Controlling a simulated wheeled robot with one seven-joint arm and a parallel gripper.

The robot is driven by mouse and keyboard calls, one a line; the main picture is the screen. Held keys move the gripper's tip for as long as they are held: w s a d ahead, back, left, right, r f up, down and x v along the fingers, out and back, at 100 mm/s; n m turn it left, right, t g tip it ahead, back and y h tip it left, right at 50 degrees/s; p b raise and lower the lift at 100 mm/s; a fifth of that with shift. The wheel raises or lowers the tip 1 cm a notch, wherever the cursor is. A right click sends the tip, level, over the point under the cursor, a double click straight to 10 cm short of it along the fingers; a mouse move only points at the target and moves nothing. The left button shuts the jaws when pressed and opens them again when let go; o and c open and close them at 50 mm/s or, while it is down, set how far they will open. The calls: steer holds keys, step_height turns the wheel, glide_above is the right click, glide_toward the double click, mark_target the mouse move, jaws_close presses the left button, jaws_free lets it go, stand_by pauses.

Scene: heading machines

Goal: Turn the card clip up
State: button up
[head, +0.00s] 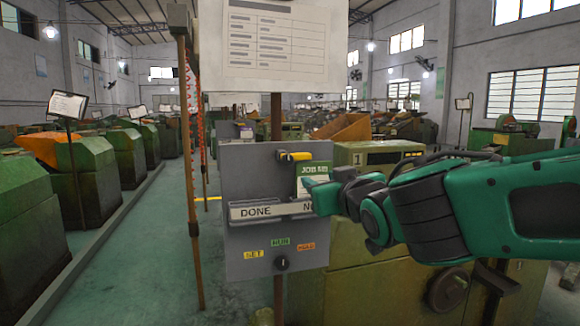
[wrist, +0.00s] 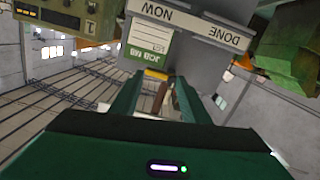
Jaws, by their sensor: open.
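The card clip (head: 299,156) is a small yellow piece near the top of the grey panel (head: 250,185), lying about level above the green job card (head: 313,170). In the wrist view, which is upside down, a yellow piece that looks like the clip (wrist: 156,74) shows just beyond the card's green end (wrist: 146,52). My gripper (head: 318,187) is in front of the panel's right side, over part of the card and the NOW label. In the wrist view my gripper (wrist: 154,92) has its fingers apart with nothing held between them. I cannot tell whether a fingertip touches the card.
A slotted rail (head: 250,210) marked DONE and NOW crosses the panel; the card stands on the NOW side. A dark knob (head: 281,262) with SET, RUN and HOLD labels is below. A white sheet (head: 270,45) hangs above. A wooden post (head: 190,170) stands left; a green machine (head: 390,250) is behind.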

mark_target(289, 161)
steer(key=shift+n+t+y, duration=0.4)
steer(key=shift+y, duration=0.2)
steer(key=w+a, duration=0.2)
steer(key=w, duration=0.1)
steer(key=w+a+r, duration=0.1)
steer(key=w+a, duration=0.1)
steer(key=w, duration=0.1)
steer(key=w+a+r, duration=0.1)
steer(key=w+a, duration=0.2)
steer(key=shift+w+r, duration=0.1)
steer(key=shift+w, duration=0.15)
jaws_close()
